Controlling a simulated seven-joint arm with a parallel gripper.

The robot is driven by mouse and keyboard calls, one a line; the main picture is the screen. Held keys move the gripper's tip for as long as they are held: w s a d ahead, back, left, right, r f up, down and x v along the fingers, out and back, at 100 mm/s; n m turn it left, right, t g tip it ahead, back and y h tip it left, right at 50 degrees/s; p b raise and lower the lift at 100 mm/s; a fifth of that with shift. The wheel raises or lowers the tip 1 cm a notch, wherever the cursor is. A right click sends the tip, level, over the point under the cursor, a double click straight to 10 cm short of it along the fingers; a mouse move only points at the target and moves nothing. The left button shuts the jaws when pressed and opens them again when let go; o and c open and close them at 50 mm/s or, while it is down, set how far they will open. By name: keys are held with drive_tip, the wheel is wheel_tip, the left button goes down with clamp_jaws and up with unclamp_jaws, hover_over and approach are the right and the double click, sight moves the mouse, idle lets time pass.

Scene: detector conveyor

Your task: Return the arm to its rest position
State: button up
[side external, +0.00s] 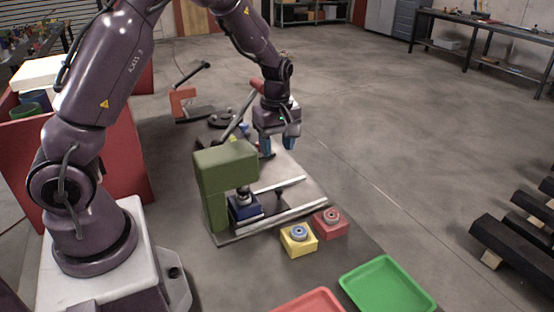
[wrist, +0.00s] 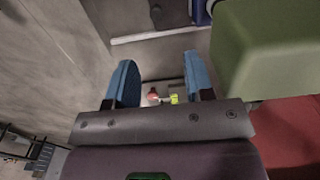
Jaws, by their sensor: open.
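My gripper (side external: 279,148) has blue fingers and is open and empty. It hangs above the far part of the conveyor rig, behind the green detector arch (side external: 226,162). In the wrist view my gripper (wrist: 161,84) shows two blue fingers spread apart, with a small red and yellow-green item between them in the picture, below and too small to name. The arch also shows in the wrist view (wrist: 275,45) at the upper right. A dark blue block (side external: 243,208) sits under the arch on the conveyor (side external: 285,212).
A yellow block (side external: 298,243) and a red block (side external: 330,224), each with a round top, stand in front of the conveyor. A green tray (side external: 388,287) and a red tray (side external: 312,302) lie nearest the camera. A red bin (side external: 120,150) is at left.

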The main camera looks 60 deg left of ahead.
drive_tip(key=shift+r, duration=0.35)
drive_tip(key=s+d+r+m+t+h, duration=0.1)
drive_tip(key=s+d+r+m, duration=0.25)
drive_tip(key=r, duration=0.25)
drive_tip(key=s+d+r+m+t, duration=0.1)
drive_tip(key=s+d+r+m, duration=0.25)
drive_tip(key=r, duration=0.25)
drive_tip(key=s+d+r+m+t, duration=0.1)
drive_tip(key=s+d+r+m, duration=0.1)
drive_tip(key=s+m, duration=0.3)
drive_tip(key=s+d+r+m+t+y, duration=0.1)
drive_tip(key=s+d+r+m+t, duration=0.1)
drive_tip(key=s+m, duration=0.4)
drive_tip(key=shift+s+d+r+t, duration=0.35)
drive_tip(key=shift+d+r, duration=0.2)
drive_tip(key=shift+r, duration=0.35)
